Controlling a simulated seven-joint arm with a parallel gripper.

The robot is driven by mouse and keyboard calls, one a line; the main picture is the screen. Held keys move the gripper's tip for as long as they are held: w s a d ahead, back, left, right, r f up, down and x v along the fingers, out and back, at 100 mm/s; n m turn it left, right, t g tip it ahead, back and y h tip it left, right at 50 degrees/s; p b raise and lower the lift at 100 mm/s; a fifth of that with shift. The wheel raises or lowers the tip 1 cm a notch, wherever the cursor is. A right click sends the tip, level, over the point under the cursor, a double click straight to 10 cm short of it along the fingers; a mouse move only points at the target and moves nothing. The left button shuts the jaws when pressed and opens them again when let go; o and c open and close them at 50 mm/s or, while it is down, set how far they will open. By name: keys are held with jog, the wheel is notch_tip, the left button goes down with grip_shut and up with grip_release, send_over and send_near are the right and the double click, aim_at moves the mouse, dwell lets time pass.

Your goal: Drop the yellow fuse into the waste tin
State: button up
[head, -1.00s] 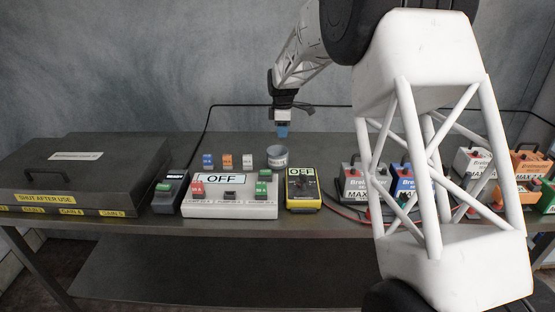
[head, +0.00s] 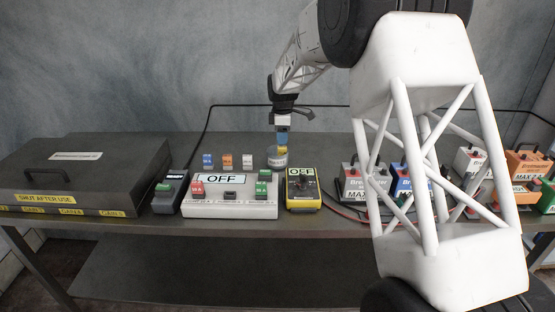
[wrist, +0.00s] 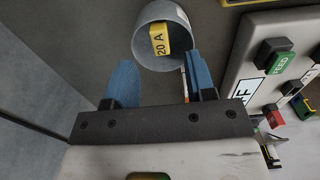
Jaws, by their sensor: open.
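The yellow fuse (wrist: 159,38), marked 20 A, shows within the mouth of the grey waste tin (wrist: 178,56) in the wrist view. In the head view the fuse (head: 283,149) is a small yellow patch just under my fingertips, about level with the rim of the tin (head: 277,160). I cannot tell whether it touches the tin or is in the air. My gripper (head: 283,136) is over the tin, pointing down. In the wrist view its blue fingers (wrist: 162,72) are spread wide with nothing between them.
A white OFF panel (head: 230,207) with coloured fuses and a yellow-black meter (head: 303,191) stand in front of the tin. Several loose fuses (head: 227,161) stand to its left. A dark lidded case (head: 80,175) is at far left; batteries (head: 470,160) are at right.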

notch_tip(320, 180, up, 8)
dwell(0.8)
dwell(0.6)
jog(key=s+d+r+m, duration=0.3)
jog(key=s+d, duration=0.1)
jog(key=s, duration=0.6)
jog(key=s+d+r+m+t, duration=0.1)
jog(key=s+d+r+m, duration=0.25)
jog(key=s, duration=0.55)
jog(key=s+d+r+m, duration=0.3)
jog(key=s+d+r, duration=0.15)
jog(key=s, duration=0.55)
jog(key=s+d+f+m, duration=0.2)
jog(key=s+m, duration=0.1)
jog(key=s, duration=0.7)
jog(key=s+d+f+m+t, duration=0.1)
jog(key=s+d+f+m, duration=0.1)
jog(key=s, duration=0.8)
jog(key=s+d+f+m, duration=0.2)
jog(key=s+f+m, duration=0.1)
jog(key=s, duration=0.7)
jog(key=shift+f+m+t, duration=0.3)
jog(key=shift+f+m, duration=0.05)
jog(key=shift+f, duration=0.2)
